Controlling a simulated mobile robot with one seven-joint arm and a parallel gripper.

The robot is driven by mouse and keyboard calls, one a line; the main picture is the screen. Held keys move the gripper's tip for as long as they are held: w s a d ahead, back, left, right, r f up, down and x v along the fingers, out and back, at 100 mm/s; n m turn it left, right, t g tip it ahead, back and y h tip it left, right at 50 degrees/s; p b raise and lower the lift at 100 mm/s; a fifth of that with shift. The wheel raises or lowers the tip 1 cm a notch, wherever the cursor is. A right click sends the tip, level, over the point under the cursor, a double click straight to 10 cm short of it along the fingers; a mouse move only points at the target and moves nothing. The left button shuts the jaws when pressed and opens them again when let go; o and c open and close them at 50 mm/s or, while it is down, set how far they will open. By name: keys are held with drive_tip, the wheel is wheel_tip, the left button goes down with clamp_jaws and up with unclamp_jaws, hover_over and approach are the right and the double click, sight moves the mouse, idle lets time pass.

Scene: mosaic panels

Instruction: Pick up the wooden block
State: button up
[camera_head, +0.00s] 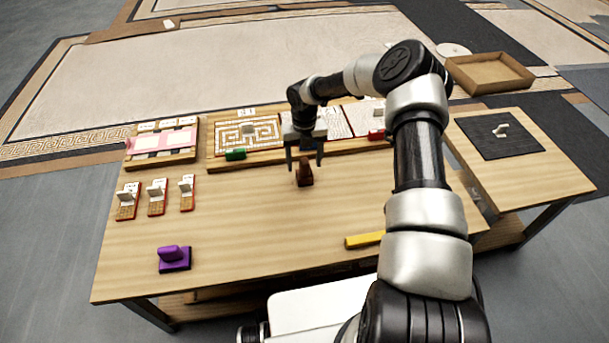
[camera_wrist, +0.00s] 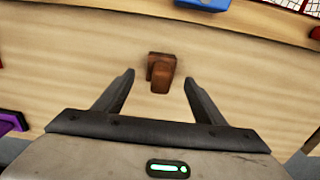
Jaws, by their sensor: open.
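The wooden block (camera_head: 305,177) is a small dark brown piece standing on the table, near the middle. It also shows in the wrist view (camera_wrist: 160,74), where a taller part and a lower part can be made out. My gripper (camera_head: 305,161) is open and points down above the block. In the wrist view, its two fingers (camera_wrist: 159,84) are spread, with the block between and slightly beyond their tips. Gaps show on both sides of the block, and I see no contact. The exact height of the fingertips over the table is hard to tell.
A panel rack (camera_head: 215,162) runs behind the block, with a green piece (camera_head: 236,154) and a red piece (camera_head: 376,134) on its ledge. A blue piece (camera_wrist: 201,4) shows ahead. A purple handled block (camera_head: 174,260) and a yellow bar (camera_head: 363,239) lie nearer me; table between is clear.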

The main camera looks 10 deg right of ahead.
sight(304, 171)
wheel_tip(304, 171, down, 5)
drive_tip(key=shift+w+f+b, duration=0.1)
drive_tip(key=shift+f+b, duration=0.1)
drive_tip(key=shift+b, duration=0.7)
drive_tip(key=c, duration=1.1)
wheel_tip(304, 171, up, 10)
drive_tip(key=p, duration=0.2)
drive_tip(key=shift+p, duration=0.3)
